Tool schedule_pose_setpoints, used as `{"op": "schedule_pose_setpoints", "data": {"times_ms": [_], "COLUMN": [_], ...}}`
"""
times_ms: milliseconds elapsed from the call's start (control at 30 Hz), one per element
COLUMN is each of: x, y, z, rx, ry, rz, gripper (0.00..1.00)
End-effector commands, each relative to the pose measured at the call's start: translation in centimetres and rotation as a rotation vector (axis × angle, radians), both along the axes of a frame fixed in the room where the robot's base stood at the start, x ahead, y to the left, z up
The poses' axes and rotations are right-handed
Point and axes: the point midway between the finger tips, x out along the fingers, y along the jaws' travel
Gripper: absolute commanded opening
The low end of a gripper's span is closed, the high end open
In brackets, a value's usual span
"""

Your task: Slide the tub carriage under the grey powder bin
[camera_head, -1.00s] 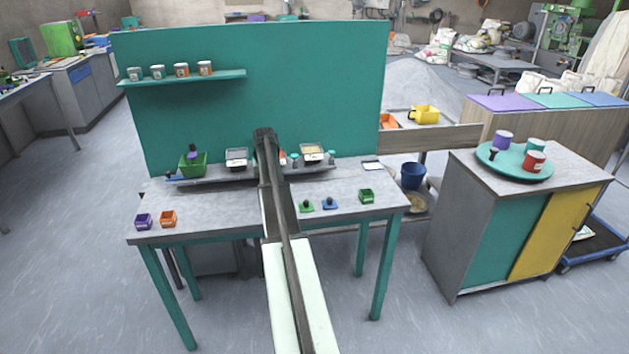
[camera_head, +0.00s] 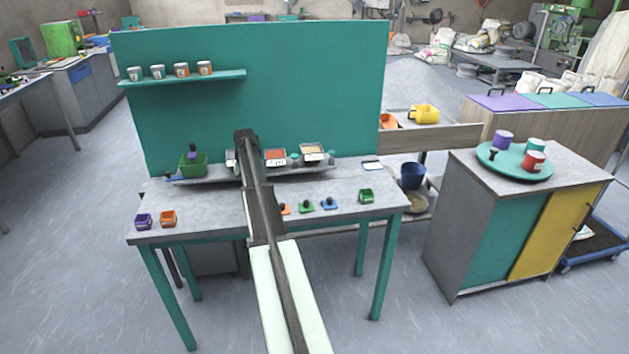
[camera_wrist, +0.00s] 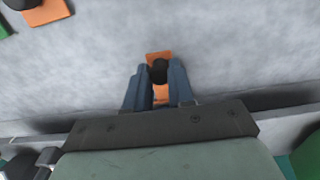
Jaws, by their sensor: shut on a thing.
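My gripper (camera_wrist: 160,92) is shut on the dark knob (camera_wrist: 159,71) of an orange piece (camera_wrist: 160,56), seen between the blue-grey fingers in the wrist view. The piece is in front of the rail; whether it belongs to the tub carriage I cannot tell. In the head view, my arm hides the fingertips and what they hold. The grey powder bin (camera_head: 231,158) is at the left of the bin row, mostly behind my arm. The space under it is hidden. An orange powder bin (camera_head: 275,155) and a paler bin (camera_head: 312,150) stand to its right.
A green tub (camera_head: 194,165) stands at the rail's left end, close to the grey bin. Knobbed orange (camera_head: 286,209), green (camera_head: 306,206) and blue (camera_head: 329,204) pieces lie on the bench. Small purple (camera_head: 143,221) and orange (camera_head: 168,218) tubs stand front left. A teal panel (camera_head: 300,80) rises behind.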

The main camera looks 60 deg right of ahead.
Motion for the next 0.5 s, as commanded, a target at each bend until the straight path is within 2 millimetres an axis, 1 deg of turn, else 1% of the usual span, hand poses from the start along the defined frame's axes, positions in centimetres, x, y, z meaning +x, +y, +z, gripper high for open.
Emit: {"op": "schedule_pose_setpoints", "data": {"times_ms": [33, 500], "x": [0.4, 2.5], "y": [0.2, 2.3], "z": [0.0, 0.1], "rx": [-0.001, -0.001], "ry": [-0.001, -0.001], "rz": [0.001, 0.001], "gripper": [0.00, 0.00]}}
